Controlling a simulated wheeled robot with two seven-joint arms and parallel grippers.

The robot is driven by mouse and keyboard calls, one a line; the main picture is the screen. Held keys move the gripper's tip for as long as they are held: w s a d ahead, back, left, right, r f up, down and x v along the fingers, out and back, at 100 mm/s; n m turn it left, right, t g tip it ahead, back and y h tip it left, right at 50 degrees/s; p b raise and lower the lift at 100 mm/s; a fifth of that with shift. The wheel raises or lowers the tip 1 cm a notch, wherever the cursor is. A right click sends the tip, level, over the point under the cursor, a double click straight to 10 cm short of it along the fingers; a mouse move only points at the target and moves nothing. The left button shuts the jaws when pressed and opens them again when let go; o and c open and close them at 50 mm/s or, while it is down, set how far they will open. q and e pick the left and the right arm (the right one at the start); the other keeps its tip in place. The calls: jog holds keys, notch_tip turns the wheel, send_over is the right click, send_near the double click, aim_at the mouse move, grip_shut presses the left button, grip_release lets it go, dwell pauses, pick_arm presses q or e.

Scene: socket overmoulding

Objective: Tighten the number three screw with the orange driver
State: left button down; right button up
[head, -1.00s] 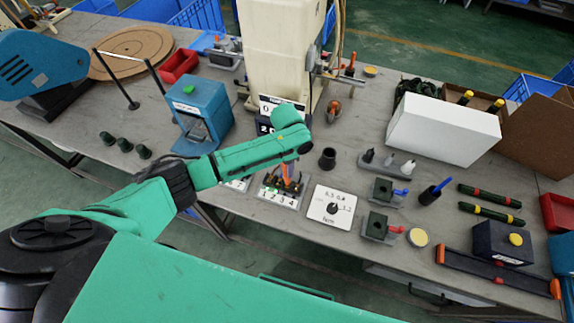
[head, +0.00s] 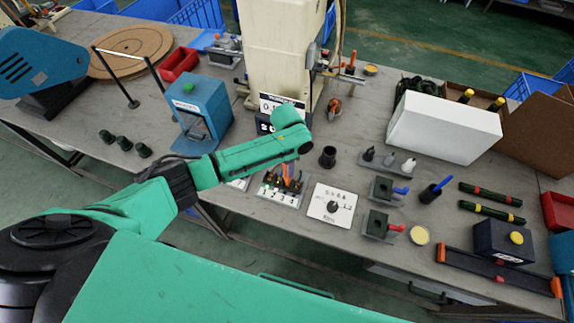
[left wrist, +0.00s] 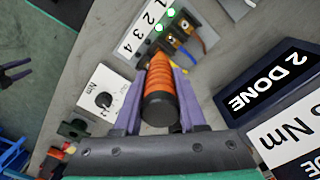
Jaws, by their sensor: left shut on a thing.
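My left gripper (left wrist: 160,88) is shut on the orange driver (left wrist: 162,72), whose dark butt end faces the left wrist camera. Green lights glow beside 1 and 2. In the head view my forearm partly covers the block (head: 280,201), and the orange driver (head: 286,172) stands over it. A dark pronged shape, apparently my right gripper (left wrist: 17,73), shows small at the left wrist view's edge.
A display (left wrist: 268,80) reads "2 DONE". A white dial plate (head: 332,205) stands beside the block. The blue press-like box (head: 203,110) stands left.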

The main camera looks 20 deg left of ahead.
pick_arm(q)
jog(key=shift+f+p, duration=0.1)
jog(key=shift+p, duration=0.35)
dwell(1.2)
notch_tip(320, 180, up, 3)
jog(key=shift+w+f+p, duration=0.1)
jog(key=shift+f+p, duration=0.05)
jog(key=shift+p, duration=0.7)
jog(key=shift+r, duration=1.2)
